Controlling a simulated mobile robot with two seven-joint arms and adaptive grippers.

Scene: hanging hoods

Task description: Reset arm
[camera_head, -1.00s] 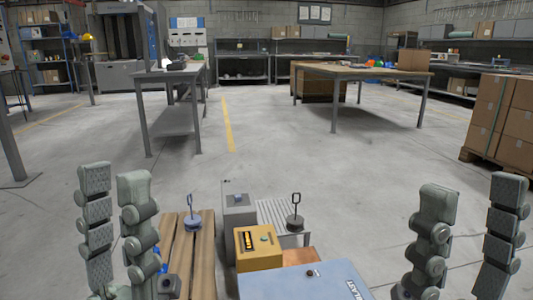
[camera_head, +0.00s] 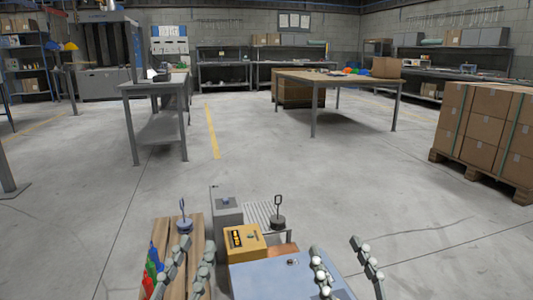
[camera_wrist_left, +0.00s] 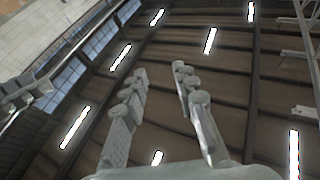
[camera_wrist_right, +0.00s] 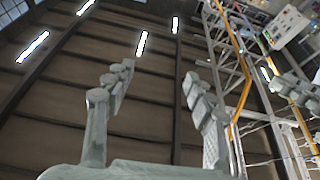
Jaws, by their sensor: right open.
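My left gripper (camera_head: 196,246) is low in the head view, over the wooden planks, with its fingers pointing up and apart. In the left wrist view (camera_wrist_left: 160,72) there is a clear gap with nothing between the fingers, and the ceiling lies behind. My right gripper (camera_head: 336,246) is at the lower right of the head view, by the right edge of the blue-grey box (camera_head: 270,280). It is open and empty, and the right wrist view (camera_wrist_right: 158,75) also shows ceiling beyond its fingers.
Close in front are a yellow box (camera_head: 232,252), a grey box (camera_head: 226,212), wooden planks (camera_head: 163,232) with coloured items, and two ring-topped weights (camera_head: 184,225) (camera_head: 278,222). Tables (camera_head: 155,86) (camera_head: 338,77) and stacked cartons (camera_head: 484,128) stand farther off. Open floor lies between.

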